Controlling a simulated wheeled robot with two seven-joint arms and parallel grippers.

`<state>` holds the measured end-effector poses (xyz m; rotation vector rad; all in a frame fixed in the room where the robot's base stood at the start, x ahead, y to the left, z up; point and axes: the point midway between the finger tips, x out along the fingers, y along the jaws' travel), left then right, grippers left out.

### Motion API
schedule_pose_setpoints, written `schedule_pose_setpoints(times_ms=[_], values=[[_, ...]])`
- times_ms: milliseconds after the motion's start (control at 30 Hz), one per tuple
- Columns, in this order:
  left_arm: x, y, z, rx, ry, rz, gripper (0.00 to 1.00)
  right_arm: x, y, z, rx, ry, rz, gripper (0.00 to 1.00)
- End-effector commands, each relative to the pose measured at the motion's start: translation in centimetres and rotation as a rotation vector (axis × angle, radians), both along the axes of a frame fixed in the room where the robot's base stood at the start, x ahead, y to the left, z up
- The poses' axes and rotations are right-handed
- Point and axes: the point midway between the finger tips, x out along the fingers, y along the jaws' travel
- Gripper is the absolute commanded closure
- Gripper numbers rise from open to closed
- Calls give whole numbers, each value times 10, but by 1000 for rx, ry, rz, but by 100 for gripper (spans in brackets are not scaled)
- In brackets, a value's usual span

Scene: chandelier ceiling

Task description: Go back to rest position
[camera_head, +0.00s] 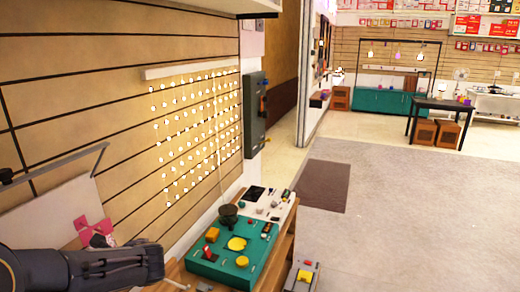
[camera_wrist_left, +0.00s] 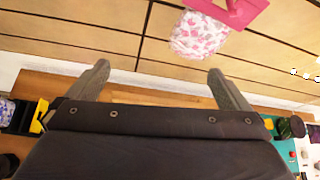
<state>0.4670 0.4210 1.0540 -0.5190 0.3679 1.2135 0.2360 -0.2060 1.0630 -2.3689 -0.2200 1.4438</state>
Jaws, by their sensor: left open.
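My left gripper (camera_head: 150,260) reaches in at the lower left of the head view, above the near end of a wooden bench. In the left wrist view its two fingers (camera_wrist_left: 160,84) stand wide apart with nothing between them. My right gripper is in neither view.
A pink item (camera_head: 88,231) is beside the left gripper; a pink holder (camera_wrist_left: 236,12) with a pink-and-white patterned piece (camera_wrist_left: 198,36) shows ahead of the fingers. A teal panel with knobs (camera_head: 220,268) is to the right. A slatted wall (camera_head: 110,110) borders the left; open floor (camera_head: 400,220) lies right.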

Motion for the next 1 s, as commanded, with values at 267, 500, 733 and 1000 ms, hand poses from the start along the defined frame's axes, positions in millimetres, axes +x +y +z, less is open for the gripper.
schedule_pose_setpoints(times_ms=[267,500,733,1000], values=[[-144,-65,-11,-795,-415,691,0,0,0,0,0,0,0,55],[-212,-165,-4,-1390,-632,1281,0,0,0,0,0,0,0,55],[-230,-211,8,-1649,-664,1568,0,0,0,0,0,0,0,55],[-232,-215,9,-1670,-661,1597,0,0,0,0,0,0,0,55]])
